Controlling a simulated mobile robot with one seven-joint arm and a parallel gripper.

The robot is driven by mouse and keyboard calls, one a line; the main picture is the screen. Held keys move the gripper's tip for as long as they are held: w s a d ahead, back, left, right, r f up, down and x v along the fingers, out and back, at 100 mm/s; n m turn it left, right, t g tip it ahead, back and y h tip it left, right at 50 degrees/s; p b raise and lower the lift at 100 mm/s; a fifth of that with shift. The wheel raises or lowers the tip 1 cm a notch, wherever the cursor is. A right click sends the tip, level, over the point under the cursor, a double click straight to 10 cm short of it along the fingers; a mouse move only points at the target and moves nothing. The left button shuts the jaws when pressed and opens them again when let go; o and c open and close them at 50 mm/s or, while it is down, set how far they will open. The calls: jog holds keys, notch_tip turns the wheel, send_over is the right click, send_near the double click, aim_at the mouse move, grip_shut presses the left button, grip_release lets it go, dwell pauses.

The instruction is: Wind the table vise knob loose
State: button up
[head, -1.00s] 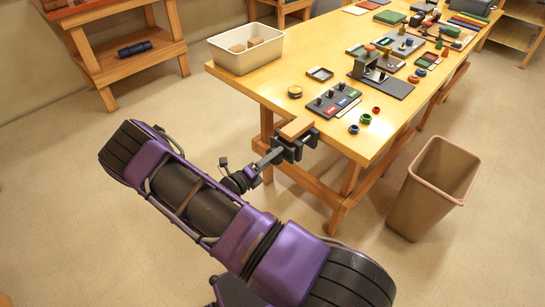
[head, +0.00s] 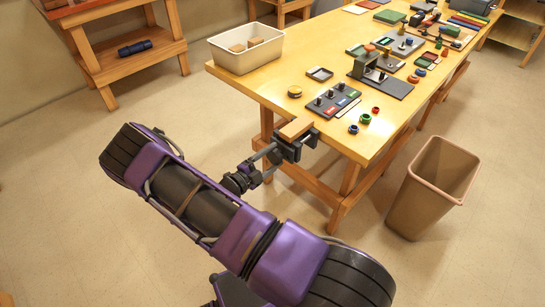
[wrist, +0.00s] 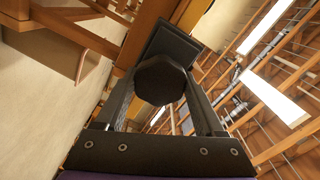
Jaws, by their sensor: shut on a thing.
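The table vise (head: 288,148) is dark grey and fixed at the near left edge of the wooden table. A tan wooden block (head: 296,128) sits at its top. My gripper (head: 264,163) reaches up to the vise's outer side from the lower left. In the wrist view, the dark, many-sided knob (wrist: 160,80) lies between the two fingers of my gripper (wrist: 158,95), which are shut on it. The dark vise body (wrist: 172,42) shows behind the knob. In the head view the knob is hard to make out behind my gripper.
The yellow table (head: 250,88) holds a white bin (head: 246,60), a dark board with knobs (head: 332,103) and several small coloured rings. A tan waste bin (head: 432,190) stands on the floor at right.

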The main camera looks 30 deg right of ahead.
jog(key=shift+n, duration=0.6)
jog(key=o, duration=1.4)
jog(key=shift+c, duration=0.2)
jog(key=v, duration=1.7)
jog(key=shift+a+b, duration=0.2)
jog(key=shift+b, duration=0.25)
